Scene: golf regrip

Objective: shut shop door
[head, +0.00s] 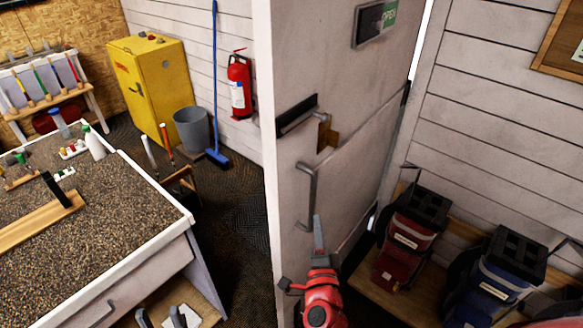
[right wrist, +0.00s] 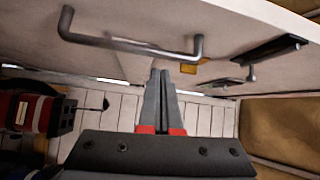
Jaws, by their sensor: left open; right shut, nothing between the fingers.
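The white shop door (head: 350,90) stands open, its free edge toward me and its far edge by the panelled wall. It bears a grey pull handle (head: 308,195), a small lever with a brass plate (head: 326,134) and a dark slot plate. My right gripper (head: 319,232) is shut and empty, beside the door's face just right of and below the handle. In the right wrist view its fingertips (right wrist: 160,75) point past the handle (right wrist: 130,44); I see no clear contact. My left gripper (head: 161,318) is open and empty at the bottom edge, over the workbench's lower shelf.
A gravel-topped workbench (head: 120,235) stands at left. A yellow cabinet (head: 150,85), grey bin (head: 191,130), blue broom and fire extinguisher (head: 240,85) line the back wall. Red (head: 408,235) and blue (head: 497,280) golf bags sit right of the door. Dark floor is clear between bench and door.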

